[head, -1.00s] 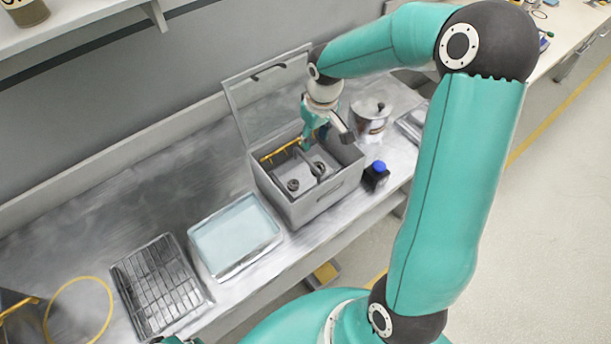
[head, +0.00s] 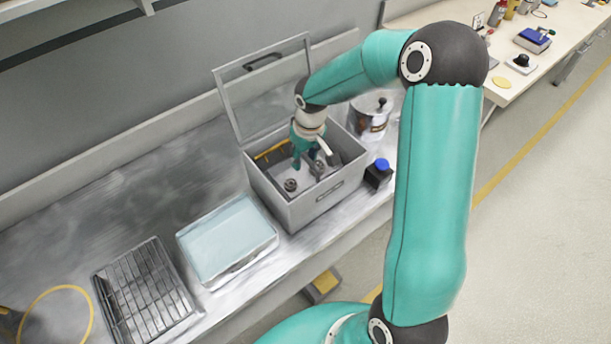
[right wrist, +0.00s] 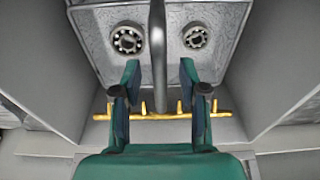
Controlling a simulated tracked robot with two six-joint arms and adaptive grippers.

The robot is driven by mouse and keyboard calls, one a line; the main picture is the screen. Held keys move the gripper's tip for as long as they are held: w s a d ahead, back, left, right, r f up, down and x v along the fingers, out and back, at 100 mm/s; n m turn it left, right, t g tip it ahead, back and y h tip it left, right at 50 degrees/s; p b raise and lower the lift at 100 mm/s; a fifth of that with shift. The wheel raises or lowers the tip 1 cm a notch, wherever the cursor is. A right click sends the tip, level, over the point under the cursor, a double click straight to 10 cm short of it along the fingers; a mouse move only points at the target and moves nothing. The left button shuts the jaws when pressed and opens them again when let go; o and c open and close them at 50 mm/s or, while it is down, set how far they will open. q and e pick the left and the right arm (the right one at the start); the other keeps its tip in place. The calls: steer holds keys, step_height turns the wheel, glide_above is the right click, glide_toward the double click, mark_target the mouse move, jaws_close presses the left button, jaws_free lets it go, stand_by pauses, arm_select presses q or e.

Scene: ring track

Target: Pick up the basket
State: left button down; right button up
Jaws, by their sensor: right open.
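The basket (right wrist: 212,68) is a grey metal tray with a central bar (right wrist: 158,45) across it. It holds two round ring-shaped parts (right wrist: 128,40), one on each side of the bar. It sits inside the open grey box (head: 316,207) in the head view, partly hidden by my arm. My right gripper (right wrist: 159,76) is open, pointing down into the box. In the right wrist view its two fingers stand on either side of the bar, apart from it; whether they are low enough to reach it I cannot tell. My left gripper is out of view.
The box's lid (head: 262,88) stands open at the back. A yellow toothed rail (right wrist: 170,117) runs along one inner wall. A blue-topped black block (head: 379,173) and a metal pot (head: 371,115) stand to the right. A lidded tray (head: 228,240) and wire rack (head: 144,292) lie left.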

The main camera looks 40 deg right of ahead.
steer(key=shift+f+b, duration=0.15)
steer(key=shift+b, duration=0.2)
stand_by(0.6)
steer(key=shift+c, duration=0.2)
jaws_close()
